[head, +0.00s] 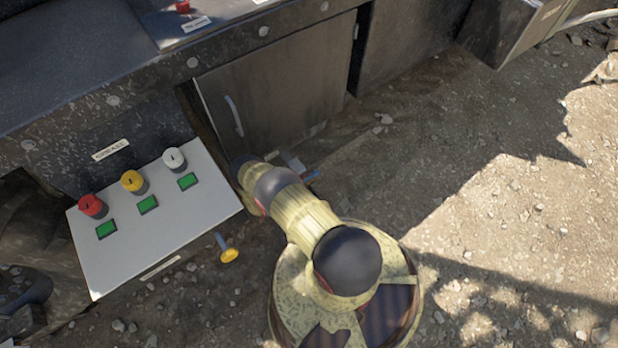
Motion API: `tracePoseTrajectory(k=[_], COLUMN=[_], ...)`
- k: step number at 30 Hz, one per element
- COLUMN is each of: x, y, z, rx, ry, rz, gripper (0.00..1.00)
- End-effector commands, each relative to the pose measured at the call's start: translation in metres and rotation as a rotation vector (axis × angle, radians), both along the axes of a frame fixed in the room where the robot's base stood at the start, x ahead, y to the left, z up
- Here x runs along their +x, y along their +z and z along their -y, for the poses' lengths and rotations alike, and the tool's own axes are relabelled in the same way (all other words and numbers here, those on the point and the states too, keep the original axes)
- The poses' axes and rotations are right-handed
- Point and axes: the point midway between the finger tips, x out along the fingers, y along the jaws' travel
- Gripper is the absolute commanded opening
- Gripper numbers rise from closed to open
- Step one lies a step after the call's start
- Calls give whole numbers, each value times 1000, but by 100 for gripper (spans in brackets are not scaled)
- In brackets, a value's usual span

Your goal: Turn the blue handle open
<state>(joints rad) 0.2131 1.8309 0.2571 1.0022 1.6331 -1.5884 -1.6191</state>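A small blue piece (312,175) shows just right of my arm's far part, low in front of the grey cabinet door. It may be the blue handle, but most of it is hidden or too small to make out. A small grey part beside it is partly covered by my arm. My yellow arm reaches up and left from my base toward the cabinet. I cannot make out my gripper or its fingers, nor whether anything touches the blue piece.
A white panel (155,225) with red, yellow and white knobs and green buttons stands at left. A yellow round knob (229,256) sits low beside it. The cabinet door (285,80) has a pale handle (234,115). Gravelly ground at right is mostly clear.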

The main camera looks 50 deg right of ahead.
Motion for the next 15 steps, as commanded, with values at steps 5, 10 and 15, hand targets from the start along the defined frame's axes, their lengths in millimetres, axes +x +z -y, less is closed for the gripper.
tracePoseTrajectory(k=[5, 10, 15], x=[-1, -2, -2], y=[0, 0, 4], z=[0, 0, 0], rx=[0, 1, 0], ry=[-2, -3, -3], rz=[-1, -2, -3], gripper=[35, 35, 35])
